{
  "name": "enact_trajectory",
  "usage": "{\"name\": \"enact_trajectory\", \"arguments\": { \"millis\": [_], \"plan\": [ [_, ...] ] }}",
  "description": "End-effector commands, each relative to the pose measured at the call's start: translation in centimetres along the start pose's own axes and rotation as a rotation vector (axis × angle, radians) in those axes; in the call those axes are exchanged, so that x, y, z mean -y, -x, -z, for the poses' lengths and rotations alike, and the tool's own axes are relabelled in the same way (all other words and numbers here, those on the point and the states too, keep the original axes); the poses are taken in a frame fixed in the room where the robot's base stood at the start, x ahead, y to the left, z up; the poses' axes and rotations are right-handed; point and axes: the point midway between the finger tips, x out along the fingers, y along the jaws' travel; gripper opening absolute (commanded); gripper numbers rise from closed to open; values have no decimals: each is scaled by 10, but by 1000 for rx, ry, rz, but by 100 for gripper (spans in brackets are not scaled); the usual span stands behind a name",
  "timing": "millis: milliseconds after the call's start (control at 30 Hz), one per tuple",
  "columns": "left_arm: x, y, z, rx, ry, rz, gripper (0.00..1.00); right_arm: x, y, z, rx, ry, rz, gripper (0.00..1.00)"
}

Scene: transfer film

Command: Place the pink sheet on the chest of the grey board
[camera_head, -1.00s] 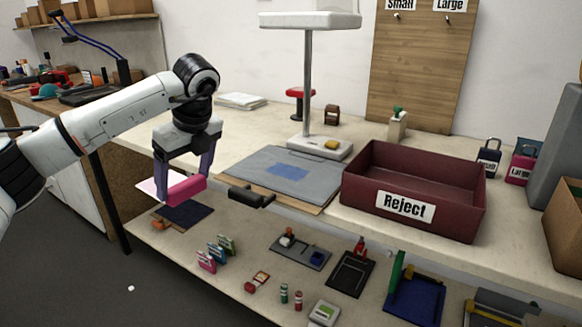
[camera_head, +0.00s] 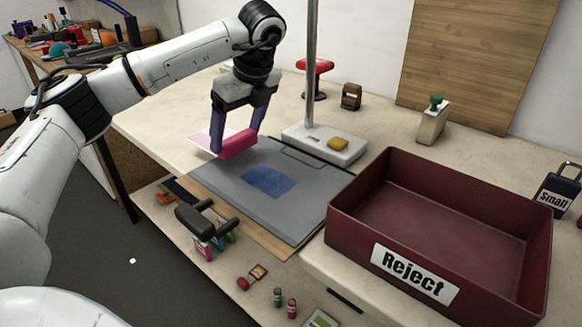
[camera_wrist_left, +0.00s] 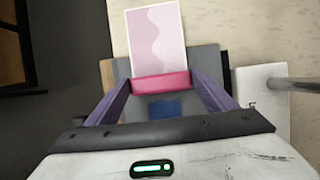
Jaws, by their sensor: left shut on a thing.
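The pink sheet (camera_head: 205,138) is pale and flat, with a darker pink bar (camera_head: 239,144) along one edge. My left gripper (camera_head: 236,142) is shut on this bar and holds the sheet above the far left end of the grey board (camera_head: 312,190). In the left wrist view the pink sheet (camera_wrist_left: 157,42) extends from the pink bar (camera_wrist_left: 161,83) between my purple fingers. The grey board lies on the bench with a blue patch (camera_head: 265,182) in its middle. In the left wrist view the blue patch (camera_wrist_left: 164,109) shows between the fingers. My right gripper is not clearly in view.
A maroon Reject box (camera_head: 440,215) stands right of the board. A white stand base (camera_head: 326,145) with a pole is behind it. A black handle-like part (camera_head: 207,218) is at the board's front left. Small items lie on the lower shelf.

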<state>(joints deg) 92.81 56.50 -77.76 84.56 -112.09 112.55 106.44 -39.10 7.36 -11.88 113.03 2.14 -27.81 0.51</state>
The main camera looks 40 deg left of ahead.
Motion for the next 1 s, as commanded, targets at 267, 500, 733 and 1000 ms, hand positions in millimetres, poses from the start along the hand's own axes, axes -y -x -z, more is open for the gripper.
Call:
{"name": "enact_trajectory", "arguments": {
  "millis": [267, 500, 733, 1000],
  "plan": [
    [1, 32, 71, 2, -8, 3, 53, 1, 8, -4, 20, -7, 0, 41],
    [0, 54, 124, 2, -5, 2, 53, -2, 14, 2, 14, -11, -6, 41],
    [0, 57, 145, 0, -1, -1, 53, -6, 13, 4, 8, -10, -13, 41],
    [0, 27, 157, 0, 0, 0, 53, -6, 9, 0, 12, -8, -11, 41]
  ]
}}
